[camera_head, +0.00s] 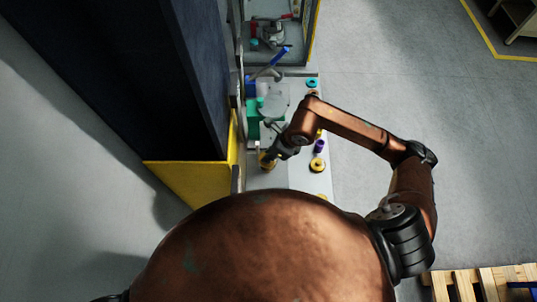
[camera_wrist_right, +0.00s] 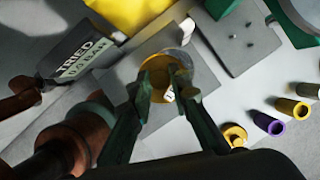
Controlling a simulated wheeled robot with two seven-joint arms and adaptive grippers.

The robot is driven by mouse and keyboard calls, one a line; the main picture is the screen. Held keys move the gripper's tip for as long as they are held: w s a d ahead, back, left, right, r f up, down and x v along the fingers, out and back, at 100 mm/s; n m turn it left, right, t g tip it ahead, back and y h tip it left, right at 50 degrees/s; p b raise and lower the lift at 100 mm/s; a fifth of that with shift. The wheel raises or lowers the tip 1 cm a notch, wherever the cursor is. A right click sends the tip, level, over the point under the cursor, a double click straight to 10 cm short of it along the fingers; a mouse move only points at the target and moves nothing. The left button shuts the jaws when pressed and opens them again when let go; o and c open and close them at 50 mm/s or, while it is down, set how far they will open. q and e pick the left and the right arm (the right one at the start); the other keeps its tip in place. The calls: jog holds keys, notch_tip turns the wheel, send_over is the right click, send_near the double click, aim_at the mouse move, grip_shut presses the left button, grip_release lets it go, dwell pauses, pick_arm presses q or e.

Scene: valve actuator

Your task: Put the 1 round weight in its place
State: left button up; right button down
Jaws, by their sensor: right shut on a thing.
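A round brass-yellow weight (camera_wrist_right: 158,74) shows between the fingertips of my right gripper (camera_wrist_right: 165,88) in the right wrist view. The gripper is shut on it, over a grey plate on the pale table. A small white mark shows at the weight's near edge. In the head view my right gripper (camera_head: 272,156) reaches the left side of the table, with the yellow weight (camera_head: 267,161) at its tip. Whether the weight touches the surface below is unclear. My left gripper is not in view.
A yellow round piece (camera_wrist_right: 234,135), a purple ring (camera_wrist_right: 268,123) and a yellow cylinder (camera_wrist_right: 292,108) stand right of the gripper. A dark lettered box (camera_wrist_right: 82,62) lies left. A green fixture (camera_head: 253,128) stands farther along the table (camera_head: 285,178), beside a dark wall.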

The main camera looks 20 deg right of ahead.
jog(key=shift+w+d+f, duration=0.15)
jog(key=shift+w+f, duration=0.55)
jog(key=shift+f, duration=0.2)
notch_tip(320, 180, down, 3)
jog(key=shift+r+p, duration=0.1)
jog(key=shift+p, duration=0.95)
jog(key=shift+w+f, duration=0.1)
jog(key=shift+f, duration=0.25)
jog(key=c, duration=1.8)
grip_release()
jog(key=shift+d+r+b, duration=0.15)
jog(key=shift+r+b, duration=0.15)
jog(key=shift+r, duration=0.15)
jog(key=b+v, duration=0.3)
jog(key=v, duration=0.8)
jog(key=shift+r, duration=0.15)
